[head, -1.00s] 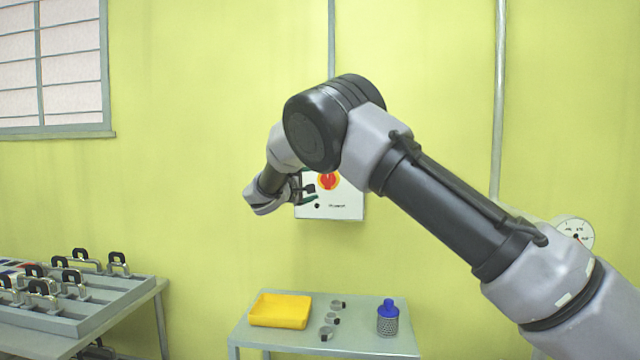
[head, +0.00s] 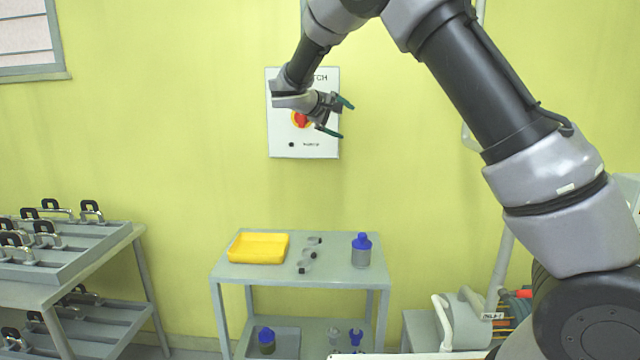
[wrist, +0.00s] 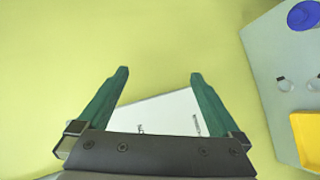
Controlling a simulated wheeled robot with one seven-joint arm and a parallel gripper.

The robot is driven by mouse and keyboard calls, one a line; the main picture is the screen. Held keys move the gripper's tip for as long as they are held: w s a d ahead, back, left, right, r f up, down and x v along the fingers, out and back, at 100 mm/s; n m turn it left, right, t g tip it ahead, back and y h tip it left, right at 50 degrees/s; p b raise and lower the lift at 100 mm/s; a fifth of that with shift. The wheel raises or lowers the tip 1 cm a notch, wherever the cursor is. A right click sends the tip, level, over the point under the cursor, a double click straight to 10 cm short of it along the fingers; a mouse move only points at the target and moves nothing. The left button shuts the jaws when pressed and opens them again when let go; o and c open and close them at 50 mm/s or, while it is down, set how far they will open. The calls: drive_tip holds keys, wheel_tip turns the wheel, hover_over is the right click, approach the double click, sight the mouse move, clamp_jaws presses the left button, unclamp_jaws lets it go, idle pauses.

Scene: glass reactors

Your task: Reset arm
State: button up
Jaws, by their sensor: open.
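My gripper (head: 338,117) is in front of a white control box with a red and yellow rotary switch (head: 301,120) on the wall. Its two green fingers are spread apart with nothing between them, which the wrist view (wrist: 160,82) also shows. The white box (head: 318,148) is partly hidden behind my gripper in the head view. Part of a white panel (wrist: 165,112) shows between and below the fingers in the wrist view. Whether the gripper touches the box cannot be told.
A grey table (head: 300,276) below holds a yellow tray (head: 258,248), several small clamps (head: 308,255) and a blue-capped bottle (head: 361,252). A left bench (head: 95,245) holds handled racks. A white-handled apparatus (head: 465,318) stands lower right. The wall left of the box is clear.

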drive_tip(key=s+d+r+m+g+y, duration=0.2)
drive_tip(key=s+d+m+g+y, duration=0.35)
drive_tip(key=s+d, duration=1.15)
drive_tip(key=s+d+m+t+y, duration=0.1)
drive_tip(key=s+m+y, duration=0.1)
drive_tip(key=s, duration=0.9)
drive_tip(key=s+d+r+m+t+y, duration=0.1)
drive_tip(key=s+m, duration=0.4)
drive_tip(key=s, duration=0.6)
drive_tip(key=shift+d+y, duration=0.7)
drive_tip(key=shift+y, duration=0.35)
drive_tip(key=shift+s, duration=0.1)
